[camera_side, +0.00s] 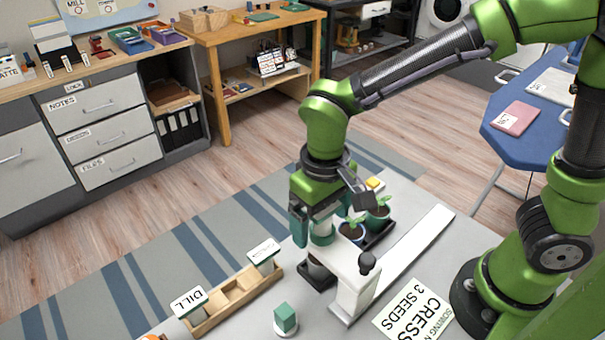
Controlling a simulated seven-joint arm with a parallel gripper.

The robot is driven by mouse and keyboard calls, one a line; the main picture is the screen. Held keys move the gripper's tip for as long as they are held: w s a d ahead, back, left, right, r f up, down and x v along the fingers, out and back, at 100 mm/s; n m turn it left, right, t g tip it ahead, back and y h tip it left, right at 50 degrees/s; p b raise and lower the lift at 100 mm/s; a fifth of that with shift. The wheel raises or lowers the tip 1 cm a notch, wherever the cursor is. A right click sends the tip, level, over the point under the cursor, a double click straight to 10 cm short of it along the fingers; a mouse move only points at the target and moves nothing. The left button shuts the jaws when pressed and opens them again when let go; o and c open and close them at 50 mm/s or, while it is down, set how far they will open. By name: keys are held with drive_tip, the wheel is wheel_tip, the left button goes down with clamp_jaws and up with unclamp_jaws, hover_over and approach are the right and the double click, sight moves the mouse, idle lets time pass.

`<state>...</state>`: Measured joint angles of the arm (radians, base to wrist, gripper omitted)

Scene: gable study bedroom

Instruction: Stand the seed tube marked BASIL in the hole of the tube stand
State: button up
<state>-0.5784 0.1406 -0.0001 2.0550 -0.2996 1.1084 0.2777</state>
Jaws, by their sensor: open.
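A grey cylindrical part (318,268) shows beneath the stand's arm, above a dark base. The fingers hide much of the tube, and I cannot read its marking or tell whether the fingers touch it. No BASIL label is readable.
A wooden rack (238,293) at the left holds a DILL tube (190,302) and another labelled tube (263,256). A green block (285,317) sits in front. Potted seedlings (352,229) stand close behind the stand. A CRESS card (414,312) lies to the right.

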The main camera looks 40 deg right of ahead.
drive_tip(key=c, duration=1.1)
